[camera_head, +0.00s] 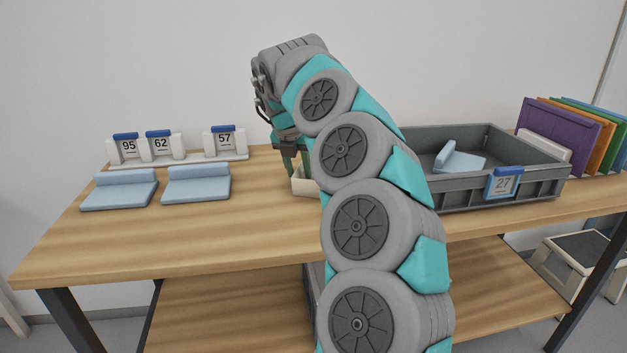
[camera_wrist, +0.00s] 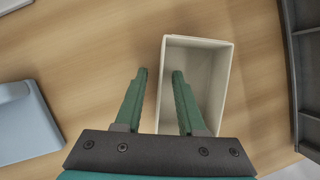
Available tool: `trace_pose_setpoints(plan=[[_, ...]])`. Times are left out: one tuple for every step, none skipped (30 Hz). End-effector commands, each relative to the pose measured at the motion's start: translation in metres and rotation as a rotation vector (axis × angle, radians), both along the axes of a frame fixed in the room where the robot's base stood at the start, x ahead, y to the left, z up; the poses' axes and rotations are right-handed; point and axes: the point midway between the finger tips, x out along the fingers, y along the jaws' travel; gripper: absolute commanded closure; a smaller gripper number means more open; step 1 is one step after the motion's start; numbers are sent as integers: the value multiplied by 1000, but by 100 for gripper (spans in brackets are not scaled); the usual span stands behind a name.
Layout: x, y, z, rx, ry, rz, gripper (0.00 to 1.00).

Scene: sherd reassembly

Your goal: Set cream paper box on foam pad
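The cream paper box (camera_head: 302,186) stands on the wooden table, partly hidden behind my arm in the head view. In the wrist view the open-topped, empty box (camera_wrist: 226,85) shows clearly. My gripper (camera_wrist: 159,72) is open, its green fingers on either side of the box's left wall. The right finger is over or inside the box and the left one outside; I see gaps between fingers and wall. Two light blue foam pads, left (camera_head: 118,192) and right (camera_head: 197,186), each with a raised back edge, lie bare on the table at left. Another blue pad (camera_head: 465,161) is in the grey crate.
The grey crate (camera_head: 480,195), tagged 27, stands right of my arm. Behind the left pads is a white rack (camera_head: 190,160) with tags 95, 62 and 57. Coloured folders (camera_head: 562,128) stand at far right. The table front at left is clear.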

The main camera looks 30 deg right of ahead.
Motion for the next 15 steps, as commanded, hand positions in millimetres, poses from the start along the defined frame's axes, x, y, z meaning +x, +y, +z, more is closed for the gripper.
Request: trace_pose_setpoints(plan=[[0,0,0,0,0,0,61],[0,0,0,0,0,0,61],[0,0,-1,0,0,0,61],[0,0,-1,0,0,0,61],[0,0,-1,0,0,0,61],[0,0,-2,1,1,0,61],[0,0,-2,1,1,0,61],[0,0,-3,1,1,0,61],[0,1,-3,1,1,0,61],[0,0,-3,1,1,0,61],[0,0,-4,1,1,0,61],[0,0,-4,1,1,0,61],[0,0,-4,0,0,-1,64],[0,0,-4,0,0,-1,67],[0,0,-4,-1,1,0,72]])
